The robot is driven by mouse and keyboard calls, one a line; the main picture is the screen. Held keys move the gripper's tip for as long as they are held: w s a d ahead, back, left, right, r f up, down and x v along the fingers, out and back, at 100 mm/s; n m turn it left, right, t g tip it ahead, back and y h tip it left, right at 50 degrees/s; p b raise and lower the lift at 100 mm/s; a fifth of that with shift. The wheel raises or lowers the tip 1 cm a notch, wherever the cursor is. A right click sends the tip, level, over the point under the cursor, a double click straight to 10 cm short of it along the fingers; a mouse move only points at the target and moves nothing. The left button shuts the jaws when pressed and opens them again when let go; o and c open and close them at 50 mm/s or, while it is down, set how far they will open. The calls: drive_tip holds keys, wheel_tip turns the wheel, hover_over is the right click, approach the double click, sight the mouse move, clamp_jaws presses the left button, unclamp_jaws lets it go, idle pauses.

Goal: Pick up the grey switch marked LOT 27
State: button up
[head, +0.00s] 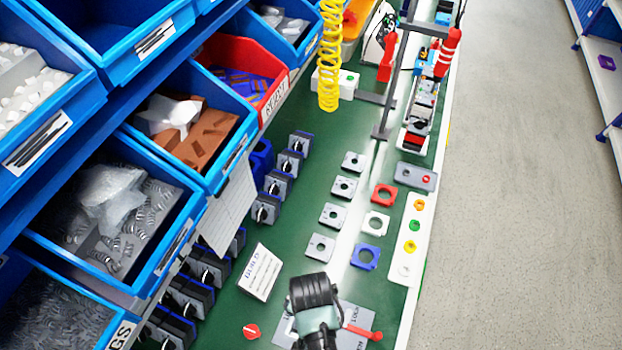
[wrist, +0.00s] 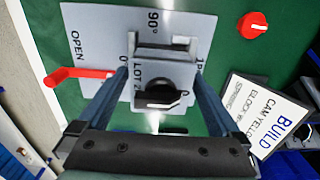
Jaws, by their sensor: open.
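The grey switch marked LOT 27 (wrist: 139,98) shows in the wrist view, with a black knob (wrist: 160,93) on its face. It sits on a light grey plate (wrist: 95,30) marked OPEN and 90°. My gripper (wrist: 162,75) is open, with one finger on each side of the switch. I cannot tell whether the fingers touch it. In the head view my wrist and hand cover the switch, and only parts of the plate (head: 355,313) show.
A red lever (wrist: 75,75) sticks out at the plate's left in the wrist view. A loose red knob (wrist: 252,25) and a white BUILD card (wrist: 265,115) lie to the right. In the head view, black switches (head: 190,293) line the bins' side and square plates (head: 365,256) lie ahead.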

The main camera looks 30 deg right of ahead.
wheel_tip(320, 180, down, 2)
drive_tip(key=shift+w+r, duration=0.1)
clamp_jaws()
idle(0.5)
